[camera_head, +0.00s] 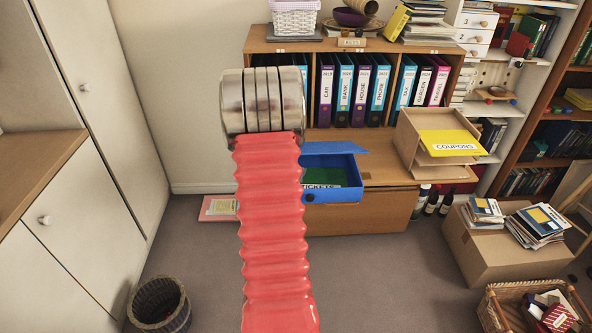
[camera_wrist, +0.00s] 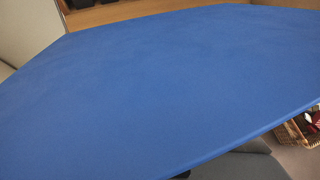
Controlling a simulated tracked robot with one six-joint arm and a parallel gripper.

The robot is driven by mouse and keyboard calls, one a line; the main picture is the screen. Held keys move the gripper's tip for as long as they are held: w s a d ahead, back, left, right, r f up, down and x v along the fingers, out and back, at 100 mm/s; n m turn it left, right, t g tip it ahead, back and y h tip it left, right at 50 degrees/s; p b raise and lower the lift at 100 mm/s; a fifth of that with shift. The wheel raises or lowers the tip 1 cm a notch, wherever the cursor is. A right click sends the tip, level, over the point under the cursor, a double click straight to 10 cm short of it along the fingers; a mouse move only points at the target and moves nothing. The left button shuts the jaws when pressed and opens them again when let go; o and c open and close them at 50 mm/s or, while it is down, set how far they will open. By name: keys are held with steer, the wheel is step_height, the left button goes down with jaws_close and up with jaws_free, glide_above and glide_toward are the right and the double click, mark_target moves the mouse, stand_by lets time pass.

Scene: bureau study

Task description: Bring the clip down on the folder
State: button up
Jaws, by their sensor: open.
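A yellow folder-like panel marked COUPONS (camera_head: 450,142) lies on a wooden holder to the right. In the wrist view a close, flat blue panel (camera_wrist: 150,90) fills most of the picture. No clip can be made out. My gripper's fingers show in neither view; in the head view my arm's metal joint hides that area.
Upright binders (camera_head: 350,88) stand in the shelf behind. A cardboard box (camera_head: 500,250) with booklets stands at the right, near a wicker basket (camera_head: 535,305). A waste basket (camera_head: 158,303) stands lower left. The carpet (camera_head: 385,280) between is clear.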

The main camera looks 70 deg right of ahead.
steer(key=v, duration=0.4)
steer(key=shift+a+r, duration=0.1)
steer(key=shift+a, duration=0.15)
steer(key=shift+s+a+r, duration=0.2)
steer(key=shift+a+r, duration=0.05)
steer(key=shift+a, duration=0.15)
steer(key=shift+s, duration=0.1)
stand_by(0.3)
